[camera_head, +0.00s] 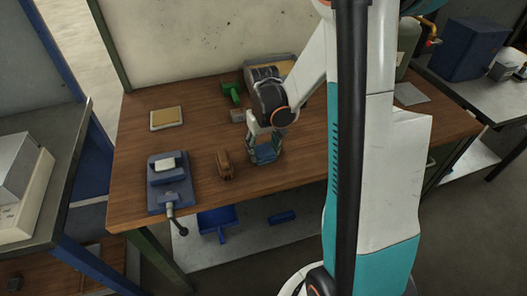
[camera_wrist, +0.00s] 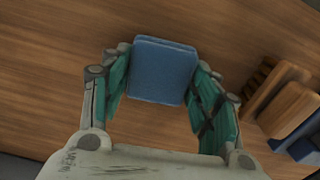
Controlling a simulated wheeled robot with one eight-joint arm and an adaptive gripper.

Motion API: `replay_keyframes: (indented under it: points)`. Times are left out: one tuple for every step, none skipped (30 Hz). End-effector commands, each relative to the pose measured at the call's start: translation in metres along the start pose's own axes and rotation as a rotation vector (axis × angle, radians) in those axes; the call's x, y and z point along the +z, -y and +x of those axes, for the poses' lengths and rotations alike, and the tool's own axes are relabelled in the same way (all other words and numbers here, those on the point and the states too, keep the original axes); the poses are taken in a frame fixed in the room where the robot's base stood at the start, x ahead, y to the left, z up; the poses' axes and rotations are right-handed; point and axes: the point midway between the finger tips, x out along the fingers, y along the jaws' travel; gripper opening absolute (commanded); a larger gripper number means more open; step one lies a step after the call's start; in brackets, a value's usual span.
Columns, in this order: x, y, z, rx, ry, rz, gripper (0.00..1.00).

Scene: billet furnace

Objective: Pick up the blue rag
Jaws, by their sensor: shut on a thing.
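The blue rag (camera_wrist: 163,71) is a folded, flat square block of cloth. In the wrist view it sits between the two green-padded fingers of my gripper (camera_wrist: 160,95). My gripper is shut on it, with a finger at each side. In the head view my gripper (camera_head: 265,148) points down over the front part of the wooden table, and the rag (camera_head: 266,153) shows low between its fingers. I cannot tell whether the rag touches the table top or hangs just above it.
A wooden brush (camera_head: 225,164) stands just left of my gripper on the table (camera_head: 190,125). A blue vise-like device (camera_head: 170,183) is at the front left. A yellow-topped pad (camera_head: 166,118), a green tool (camera_head: 231,92) and a tray (camera_head: 285,66) lie farther back.

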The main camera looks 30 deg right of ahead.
Motion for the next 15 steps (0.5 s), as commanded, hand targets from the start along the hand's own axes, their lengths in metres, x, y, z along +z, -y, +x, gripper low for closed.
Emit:
replay_keyframes:
  points:
    - [0.0, 0.0, -0.001, 0.0, 0.0, 0.0, 0.33]
    - [0.0, 0.0, -0.001, 0.0, 0.0, 0.0, 0.33]
    - [0.0, 0.0, -0.003, 0.0, 0.0, 0.0, 0.33]
    - [0.0, 0.0, -0.004, 0.0, 0.0, 0.0, 0.33]
    - [0.0, 0.0, -0.006, 0.0, 0.0, 0.0, 0.33]
    - [0.0, 0.0, -0.009, 0.0, 0.0, 0.0, 0.33]
    - [0.0, 0.0, -0.012, 0.0, 0.0, 0.0, 0.33]
    - [0.0, 0.0, -0.016, 0.0, 0.0, 0.0, 0.33]
    - [0.0, 0.0, -0.021, 0.0, 0.0, 0.0, 0.33]
    - [0.0, 0.0, -0.026, 0.0, 0.0, 0.0, 0.33]
    - [0.0, 0.0, -0.031, 0.0, 0.0, 0.0, 0.33]
    - [0.0, 0.0, -0.04, 0.0, 0.0, 0.0, 0.33]
    - [0.0, 0.0, -0.046, 0.0, 0.0, 0.0, 0.33]
    - [0.0, 0.0, -0.054, 0.0, 0.0, 0.0, 0.33]
    - [0.001, 0.0, -0.064, 0.0, 0.0, 0.0, 0.33]
